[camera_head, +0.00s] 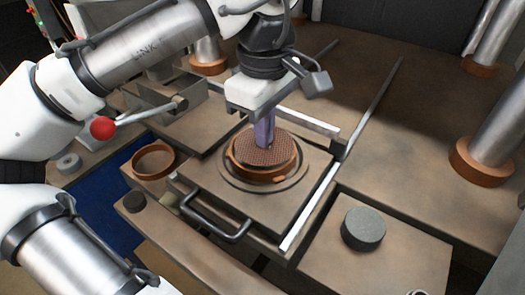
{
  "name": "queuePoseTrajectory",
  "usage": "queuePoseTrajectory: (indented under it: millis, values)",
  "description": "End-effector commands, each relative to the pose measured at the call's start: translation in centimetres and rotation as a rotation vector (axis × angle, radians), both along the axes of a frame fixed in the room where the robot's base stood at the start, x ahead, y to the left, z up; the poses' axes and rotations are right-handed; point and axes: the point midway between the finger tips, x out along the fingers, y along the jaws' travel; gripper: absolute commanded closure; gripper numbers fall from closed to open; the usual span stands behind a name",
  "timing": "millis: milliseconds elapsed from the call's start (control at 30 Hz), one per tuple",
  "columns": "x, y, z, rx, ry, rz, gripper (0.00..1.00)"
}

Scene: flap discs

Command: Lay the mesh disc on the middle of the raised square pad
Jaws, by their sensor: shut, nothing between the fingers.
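The mesh disc (247,152), brown with a fine grid texture, lies flat at the top of a round orange-brown holder (262,176). The holder stands near the middle of a square plate (275,214) with a round raised rim around the holder. I cannot tell for certain whether this plate is the raised square pad. My gripper (265,144) points straight down over the disc with its purple-grey fingers shut and empty. The fingertips are at or just above the mesh; I cannot tell whether they touch. They hide a small part of the disc.
A dark handle (215,224) sticks out at the plate's front. Metal rails (312,205) run beside the plate. An empty orange ring (153,146) lies to the left. A thick grey disc (363,228) sits on a block at right. Steel columns (500,115) and a red-knobbed lever (102,128) stand around.

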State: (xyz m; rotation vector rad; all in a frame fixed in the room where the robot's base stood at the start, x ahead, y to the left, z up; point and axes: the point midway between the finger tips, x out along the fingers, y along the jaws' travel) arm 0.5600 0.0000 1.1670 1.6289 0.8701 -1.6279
Motion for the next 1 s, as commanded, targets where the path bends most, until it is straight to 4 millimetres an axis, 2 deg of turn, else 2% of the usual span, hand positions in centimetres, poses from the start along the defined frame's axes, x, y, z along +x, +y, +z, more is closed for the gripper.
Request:
queuePoseTrajectory:
  millis: [1000]
  values:
    - [1.02, 0.12, -0.15, 0.000, 0.000, 0.000, 1.00]
